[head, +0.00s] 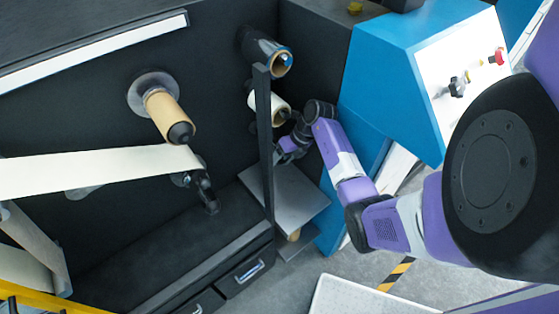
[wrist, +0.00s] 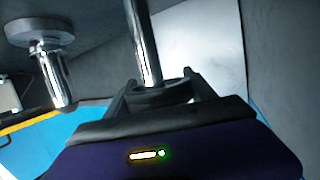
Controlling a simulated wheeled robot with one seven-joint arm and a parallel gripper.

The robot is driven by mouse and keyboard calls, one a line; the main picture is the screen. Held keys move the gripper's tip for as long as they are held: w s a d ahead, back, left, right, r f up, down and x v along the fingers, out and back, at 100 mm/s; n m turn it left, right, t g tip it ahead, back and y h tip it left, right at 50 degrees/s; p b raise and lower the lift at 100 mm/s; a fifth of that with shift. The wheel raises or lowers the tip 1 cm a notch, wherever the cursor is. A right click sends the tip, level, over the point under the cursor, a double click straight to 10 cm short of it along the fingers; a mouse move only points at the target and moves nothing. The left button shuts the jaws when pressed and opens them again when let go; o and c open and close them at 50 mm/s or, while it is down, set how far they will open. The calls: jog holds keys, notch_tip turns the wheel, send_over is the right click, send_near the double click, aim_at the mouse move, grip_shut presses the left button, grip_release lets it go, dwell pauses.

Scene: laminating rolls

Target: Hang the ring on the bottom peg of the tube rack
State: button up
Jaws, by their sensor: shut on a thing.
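My gripper (wrist: 160,90) is shut on a dark ring (wrist: 165,98), which sits between its two fingertips in the wrist view. A chrome peg (wrist: 145,40) comes from the top of that view and meets the ring; I cannot tell whether it passes through the opening or is behind it. A second chrome peg (wrist: 57,80) with a round flange is to the left, apart from the ring. In the head view my gripper (head: 288,148) is low beside the dark upright, below a white roll (head: 268,106) and a dark-wrapped roll (head: 265,52). The ring is not discernible there.
A dark upright post (head: 264,150) stands just left of my gripper. A grey shelf plate (head: 290,198) is below it. A blue cabinet (head: 385,65) is to the right. A brown core roll (head: 167,115) and a pale web (head: 100,170) are at left.

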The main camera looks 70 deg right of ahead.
jog(key=o, duration=1.5)
jog(key=shift+c, duration=0.2)
jog(key=shift+w+d+f+b, duration=0.1)
jog(key=shift+w+f+b, duration=0.05)
jog(key=shift+b, duration=0.5)
jog(key=s+a+p, duration=0.6)
jog(key=s, duration=0.3)
jog(key=w+a+f+y, duration=0.1)
jog(key=a+y, duration=0.1)
jog(key=a, duration=0.6)
jog(key=w+a+f+n+y, duration=0.1)
jog(key=w+a+y, duration=0.1)
jog(key=a, duration=0.7)
jog(key=w+a+f+y+b, duration=0.1)
jog(key=a+y, duration=0.3)
jog(key=a, duration=0.5)
jog(key=shift+w+f+n+t, duration=0.3)
jog(key=shift+t, duration=0.1)
